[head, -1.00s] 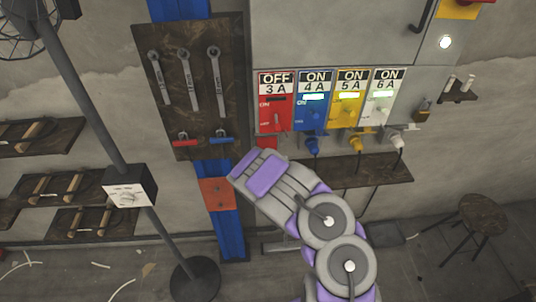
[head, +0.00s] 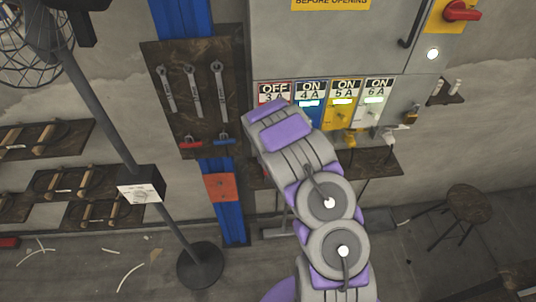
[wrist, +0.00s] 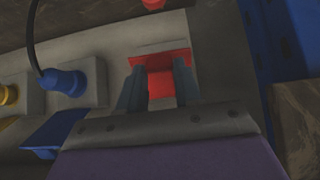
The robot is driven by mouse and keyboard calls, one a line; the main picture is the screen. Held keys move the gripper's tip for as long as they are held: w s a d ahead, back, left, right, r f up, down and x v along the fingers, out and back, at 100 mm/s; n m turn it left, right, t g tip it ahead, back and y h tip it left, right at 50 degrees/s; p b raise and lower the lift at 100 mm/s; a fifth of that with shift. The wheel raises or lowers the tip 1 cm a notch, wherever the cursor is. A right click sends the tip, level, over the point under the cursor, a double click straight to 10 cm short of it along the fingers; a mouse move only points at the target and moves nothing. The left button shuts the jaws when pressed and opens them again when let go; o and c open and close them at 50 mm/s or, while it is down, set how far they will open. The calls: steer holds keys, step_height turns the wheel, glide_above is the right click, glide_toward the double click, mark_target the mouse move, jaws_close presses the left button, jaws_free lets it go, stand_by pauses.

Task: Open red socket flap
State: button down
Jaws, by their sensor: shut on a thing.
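The red socket flap (wrist: 160,84) shows in the wrist view between the two dark fingers of my gripper (wrist: 158,76). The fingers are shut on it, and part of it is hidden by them. In the head view my arm covers the red socket and its flap. Only the top of the red panel, marked OFF 3A (head: 274,91), shows above my arm. My fingertips are hidden in the head view.
Beside the red socket in the wrist view are a blue plug (wrist: 64,84) with a cable and a yellow plug (wrist: 8,94). A wrench board (head: 195,95) hangs left of the panels. A stool (head: 466,203) stands at the right.

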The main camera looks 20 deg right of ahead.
steer(key=shift+w+r, duration=0.2)
steer(key=shift+r, duration=0.45)
steer(key=shift+w+r, duration=0.2)
steer(key=shift+r, duration=0.55)
steer(key=c, duration=1.1)
jaws_free()
steer(key=shift+o, duration=0.8)
steer(key=shift+w+f, duration=0.1)
steer(key=shift+f, duration=0.2)
steer(key=shift+o, duration=0.9)
steer(key=shift+s, duration=0.2)
steer(key=shift+s, duration=0.1)
